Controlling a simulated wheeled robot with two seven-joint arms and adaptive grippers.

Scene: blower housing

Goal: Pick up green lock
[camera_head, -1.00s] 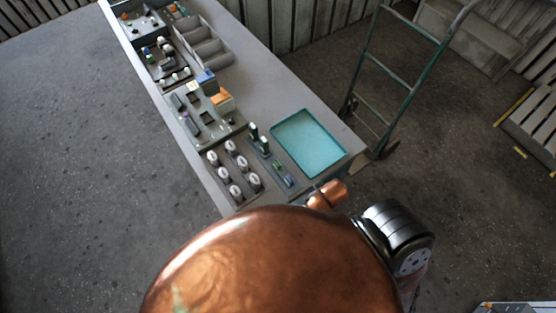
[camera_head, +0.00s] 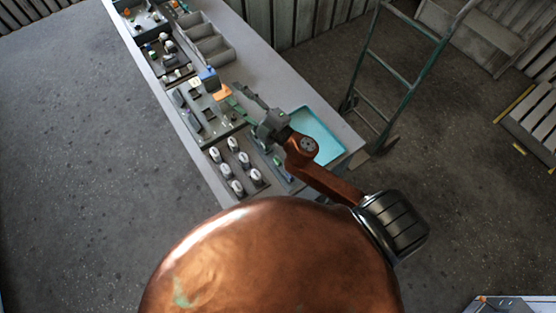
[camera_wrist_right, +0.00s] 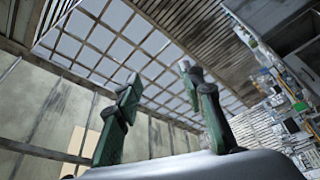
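My right gripper (camera_head: 243,97) reaches over the table from the right in the head view. Its two green-grey fingers stand apart with nothing between them; they also show spread and empty in the right wrist view (camera_wrist_right: 158,76), against the ceiling and wall. Small dark and greenish parts (camera_head: 278,161) lie on the tray just below the gripper's wrist, partly hidden by my arm. I cannot tell for sure which of them is the green lock. My left gripper is not in view.
Several white-topped knobs (camera_head: 237,166) stand upright on the near tray. A teal tray (camera_head: 325,139) lies to the right, partly behind my arm. An orange block (camera_head: 222,92) and a blue block (camera_head: 209,77) stand farther back. A hand truck (camera_head: 408,82) stands beyond the table's right edge.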

